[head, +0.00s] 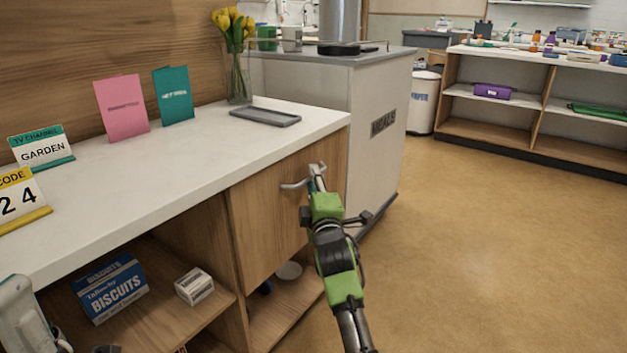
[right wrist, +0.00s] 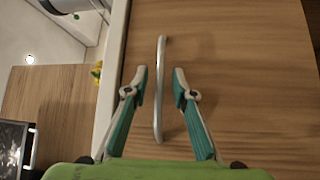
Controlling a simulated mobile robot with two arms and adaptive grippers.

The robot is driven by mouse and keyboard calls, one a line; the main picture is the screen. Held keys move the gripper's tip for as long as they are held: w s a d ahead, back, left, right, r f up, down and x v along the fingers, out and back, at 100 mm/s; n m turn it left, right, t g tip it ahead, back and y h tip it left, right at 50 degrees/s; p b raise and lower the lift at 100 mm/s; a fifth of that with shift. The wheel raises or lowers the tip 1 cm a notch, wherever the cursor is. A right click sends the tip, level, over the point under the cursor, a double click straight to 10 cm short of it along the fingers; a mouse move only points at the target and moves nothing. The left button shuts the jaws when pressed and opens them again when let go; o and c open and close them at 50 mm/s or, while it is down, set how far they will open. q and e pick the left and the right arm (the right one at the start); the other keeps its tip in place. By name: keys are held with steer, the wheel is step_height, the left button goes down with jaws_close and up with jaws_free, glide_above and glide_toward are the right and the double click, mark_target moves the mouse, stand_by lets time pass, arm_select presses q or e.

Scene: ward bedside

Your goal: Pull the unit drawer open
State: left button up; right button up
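The unit drawer (head: 268,215) has a wooden front below the white counter top and looks closed. Its pale bar handle (head: 293,186) is partly hidden by my right gripper (head: 316,172) in the head view. In the right wrist view, my right gripper (right wrist: 161,72) is open, with one finger on each side of the handle (right wrist: 158,95). The fingers look apart from the bar.
The counter (head: 200,150) bears cards, a grey tray (head: 265,117) and a vase of yellow flowers (head: 237,75). Open shelves below hold a biscuits box (head: 110,288) and a small white box (head: 194,287). A trolley (head: 378,125) stands beyond; floor at right is clear.

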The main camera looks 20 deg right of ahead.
jaws_close()
steer(key=shift+s+d, duration=0.1)
